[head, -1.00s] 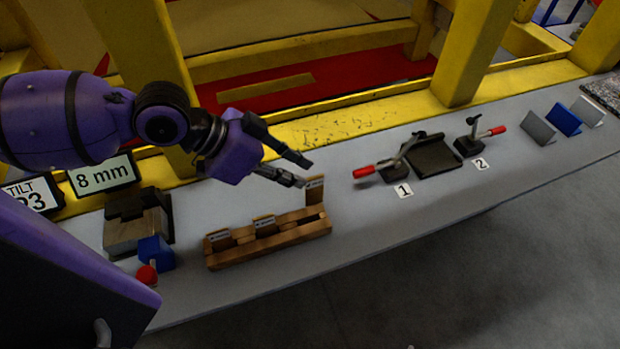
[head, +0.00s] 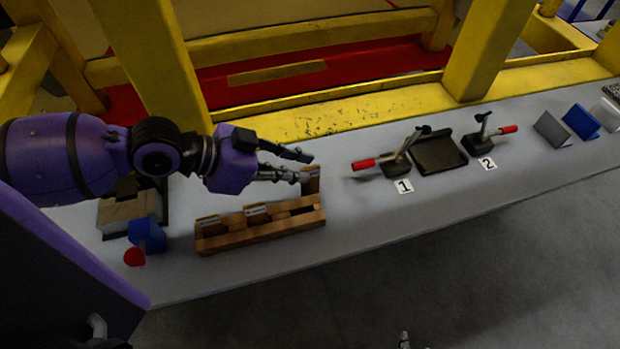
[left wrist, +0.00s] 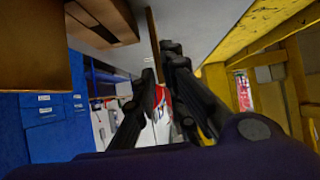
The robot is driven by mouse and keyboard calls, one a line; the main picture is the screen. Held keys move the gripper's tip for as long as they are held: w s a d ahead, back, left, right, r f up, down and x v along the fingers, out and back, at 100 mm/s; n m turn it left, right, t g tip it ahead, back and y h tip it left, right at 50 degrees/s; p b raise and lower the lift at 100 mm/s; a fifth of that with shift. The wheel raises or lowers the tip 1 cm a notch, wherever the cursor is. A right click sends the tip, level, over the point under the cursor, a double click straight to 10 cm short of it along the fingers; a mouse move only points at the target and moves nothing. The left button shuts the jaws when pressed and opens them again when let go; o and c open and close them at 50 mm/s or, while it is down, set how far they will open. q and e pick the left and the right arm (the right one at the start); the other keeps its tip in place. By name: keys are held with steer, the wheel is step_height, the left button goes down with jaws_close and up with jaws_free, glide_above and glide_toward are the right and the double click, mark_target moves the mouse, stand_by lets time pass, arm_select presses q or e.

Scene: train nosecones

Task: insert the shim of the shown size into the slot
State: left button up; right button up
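A wooden rack (head: 262,236) on the grey bench holds several thin wooden shims with small labels. A block fixture (head: 118,215) stands left of the rack, partly hidden by my arm; I cannot make out a slot. My right gripper is not seen.
A blue block (head: 147,235) and a red knob (head: 134,257) are left of the rack. A dark tray (head: 440,153) sits between two red-handled clamps labelled 1 and 2. A yellow frame (head: 330,119) runs along the bench's back. The bench between rack and clamps is clear.

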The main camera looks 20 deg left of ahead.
mark_target(310, 193)
arm_select(q)
steer(key=x, duration=0.3)
steer(key=shift+w+f, duration=0.1)
steer(key=shift+w+d+f, duration=0.15)
steer(key=shift+d+f, duration=0.15)
steer(key=shift+d, duration=0.05)
steer(key=shift+c, duration=0.5)
jaws_close()
steer(key=shift+r, duration=0.1)
